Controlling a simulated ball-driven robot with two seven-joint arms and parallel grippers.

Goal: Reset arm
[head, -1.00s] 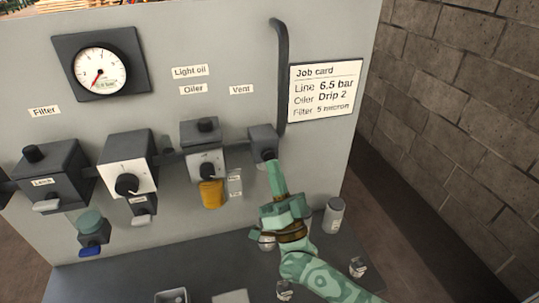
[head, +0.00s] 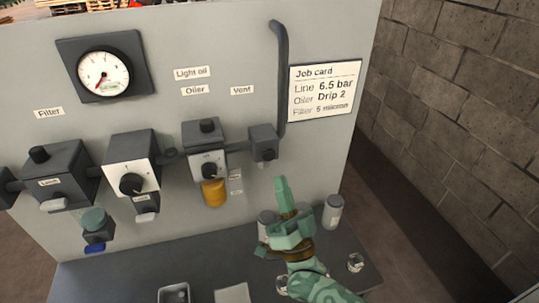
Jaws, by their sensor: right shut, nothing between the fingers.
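My right gripper (head: 282,182) is green and shut, with nothing between its fingers. In the head view it points up in front of the grey panel (head: 225,60), below and a little right of the dark vent block (head: 263,142), apart from it. My right arm comes in from the bottom right. My left gripper is not in view. Part of a pale jar (head: 266,219) behind my right gripper is hidden.
The panel carries a gauge (head: 104,75), a filter block (head: 60,176), a regulator with a dial (head: 131,165), an oiler (head: 205,150) with an amber bowl, and a job card (head: 323,90). A dark shelf (head: 130,275) below holds a lidded jar (head: 333,211) and a tray (head: 173,293). A block wall stands right.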

